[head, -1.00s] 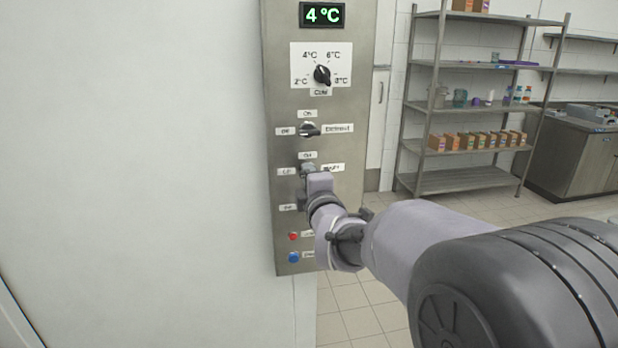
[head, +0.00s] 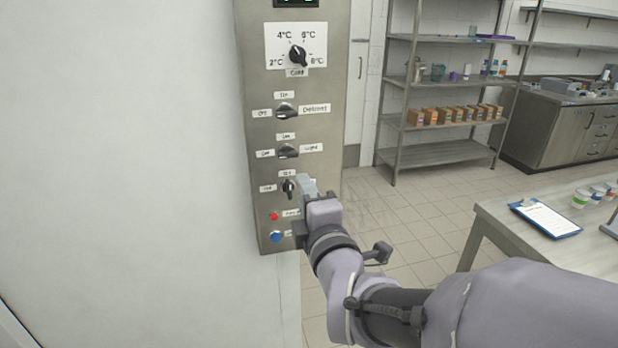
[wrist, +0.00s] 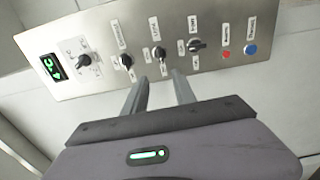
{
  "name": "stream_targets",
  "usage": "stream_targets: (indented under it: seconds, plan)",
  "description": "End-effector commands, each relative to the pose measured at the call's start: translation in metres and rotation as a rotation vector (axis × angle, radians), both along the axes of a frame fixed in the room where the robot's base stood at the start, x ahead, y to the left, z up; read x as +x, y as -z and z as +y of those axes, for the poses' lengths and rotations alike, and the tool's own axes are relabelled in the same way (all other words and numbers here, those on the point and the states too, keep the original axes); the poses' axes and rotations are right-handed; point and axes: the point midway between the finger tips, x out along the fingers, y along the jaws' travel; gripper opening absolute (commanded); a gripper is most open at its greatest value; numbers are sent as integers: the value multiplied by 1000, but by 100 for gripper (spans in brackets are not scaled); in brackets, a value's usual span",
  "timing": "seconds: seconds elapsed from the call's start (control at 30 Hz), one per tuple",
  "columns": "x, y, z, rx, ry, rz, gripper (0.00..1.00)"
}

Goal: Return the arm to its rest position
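My gripper (head: 308,186) is in front of the lower part of a steel control panel (head: 330,130), close to the lowest black knob (head: 288,188). In the wrist view, the two fingers (wrist: 161,78) stand apart with the panel showing between them, so the gripper is open and empty. The fingertips appear just short of the panel, near the light knob (wrist: 160,55) and the lowest knob (wrist: 196,45). I cannot tell for certain that they are clear of it. My forearm reaches in from the lower right and hides part of the lower labels.
Above are the defrost knob (head: 286,111) and temperature dial (head: 298,56). A red button (head: 274,216) and blue button (head: 276,237) sit below. A table with a clipboard (head: 545,219) and several cups stands at right. A shelf rack (head: 440,160) stands behind; open floor lies between.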

Motion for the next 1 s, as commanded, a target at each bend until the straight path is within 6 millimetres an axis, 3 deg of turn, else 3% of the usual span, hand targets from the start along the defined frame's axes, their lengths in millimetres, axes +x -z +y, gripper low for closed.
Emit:
stream_targets:
  seconds: [0.13,0.43,0.57,0.67,0.8,0.9,1.0]
  plan:
    - [-14,0,-4,0,0,0,33]
    - [-16,1,-6,6,2,5,33]
    - [-26,10,-34,230,70,190,33]
    - [-62,34,-74,634,237,497,33]
    - [-147,73,-110,1218,600,866,33]
    - [-206,91,-117,1531,861,1011,33]
    - [-243,100,-117,1716,1044,1076,33]
